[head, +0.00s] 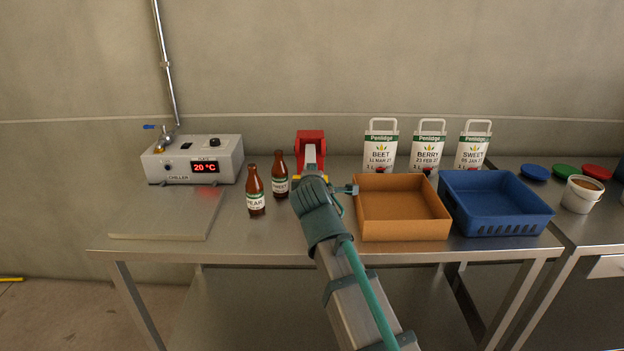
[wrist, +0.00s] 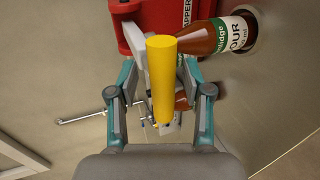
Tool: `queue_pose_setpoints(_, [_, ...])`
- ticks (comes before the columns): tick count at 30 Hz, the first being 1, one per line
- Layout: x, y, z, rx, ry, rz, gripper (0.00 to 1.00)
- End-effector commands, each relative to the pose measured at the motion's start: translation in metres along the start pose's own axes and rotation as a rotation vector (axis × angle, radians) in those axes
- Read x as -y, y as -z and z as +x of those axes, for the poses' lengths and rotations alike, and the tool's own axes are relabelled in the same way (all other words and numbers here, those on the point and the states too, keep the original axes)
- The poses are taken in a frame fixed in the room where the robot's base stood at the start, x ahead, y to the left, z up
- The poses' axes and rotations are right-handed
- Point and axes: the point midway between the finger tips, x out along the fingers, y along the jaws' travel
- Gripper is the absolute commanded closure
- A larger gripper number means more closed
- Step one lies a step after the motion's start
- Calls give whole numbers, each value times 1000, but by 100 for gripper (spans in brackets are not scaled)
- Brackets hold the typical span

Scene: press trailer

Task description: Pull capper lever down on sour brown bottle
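The red capper (head: 311,143) stands at the back middle of the steel table; its red body (wrist: 162,22) also shows in the wrist view. Its lever has a pale arm and a yellow handle (wrist: 162,75). The sour brown bottle (wrist: 203,38) shows at the capper in the wrist view, with a green-and-white label reading "OUR". In the head view my arm hides it. My gripper (wrist: 160,98) is open, one finger on each side of the yellow handle, with visible gaps. In the head view my arm covers most of the handle.
Brown bottles labelled PEAR (head: 256,196) and SWEET (head: 280,178) stand left of my arm. An orange-brown tray (head: 403,229) and a blue crate (head: 507,219) sit to the right, with labelled cartons behind. The chiller (head: 194,160) is at the left.

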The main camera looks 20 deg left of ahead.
Motion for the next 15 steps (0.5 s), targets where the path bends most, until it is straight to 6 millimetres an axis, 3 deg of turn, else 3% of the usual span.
queue_pose_setpoints(8, [0, 0, -8, -1, -3, 0, 50])
queue_pose_setpoints(15, [1, 0, -46, -2, -4, 0, 50])
